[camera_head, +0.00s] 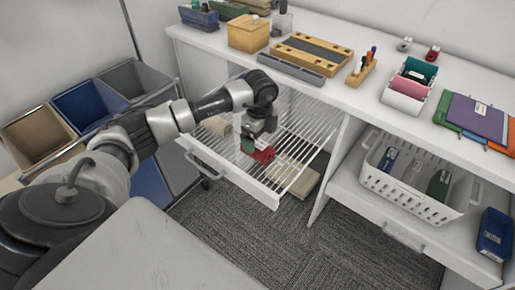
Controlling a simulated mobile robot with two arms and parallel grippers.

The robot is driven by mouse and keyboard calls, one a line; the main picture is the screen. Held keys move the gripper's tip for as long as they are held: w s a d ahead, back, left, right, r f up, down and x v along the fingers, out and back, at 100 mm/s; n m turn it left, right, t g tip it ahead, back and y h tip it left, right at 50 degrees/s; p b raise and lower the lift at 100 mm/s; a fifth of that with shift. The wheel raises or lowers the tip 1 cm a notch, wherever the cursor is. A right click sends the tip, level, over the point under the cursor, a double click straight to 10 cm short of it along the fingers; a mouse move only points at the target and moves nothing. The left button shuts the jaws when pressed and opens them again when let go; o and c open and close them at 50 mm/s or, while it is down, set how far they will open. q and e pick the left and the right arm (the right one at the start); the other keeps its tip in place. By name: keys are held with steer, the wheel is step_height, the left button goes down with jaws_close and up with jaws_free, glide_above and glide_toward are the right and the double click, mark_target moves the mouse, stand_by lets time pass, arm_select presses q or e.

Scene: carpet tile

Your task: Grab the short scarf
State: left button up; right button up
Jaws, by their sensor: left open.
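A small red roll (263,155), possibly the short scarf, lies in the pulled-out white wire drawer (232,170). A beige roll (217,125) lies further left in the same drawer. My left gripper (251,145) points down into the drawer, directly at the red roll's upper left side. It is open, and its fingers partly hide what is beside the roll, including a small green patch. I cannot tell whether the fingers touch the roll. My right gripper is out of view.
A beige folded item (292,174) shows below the drawer's wires. The white desk (340,92) above holds a wooden tray (312,52), a box with teal and pink rolls (408,87) and folders. A white basket (415,190) stands right. Bins (85,105) stand left.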

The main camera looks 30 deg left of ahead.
mark_target(259, 144)
arm_select(q)
steer(key=f, duration=0.2)
steer(key=s+f, duration=0.1)
steer(key=shift+d+f, duration=0.2)
steer(key=shift+f, duration=0.2)
steer(key=shift+w+f, duration=0.1)
steer(key=shift+f, duration=0.45)
steer(key=shift+r, duration=0.1)
steer(key=c, duration=1.1)
steer(key=shift+o, duration=0.2)
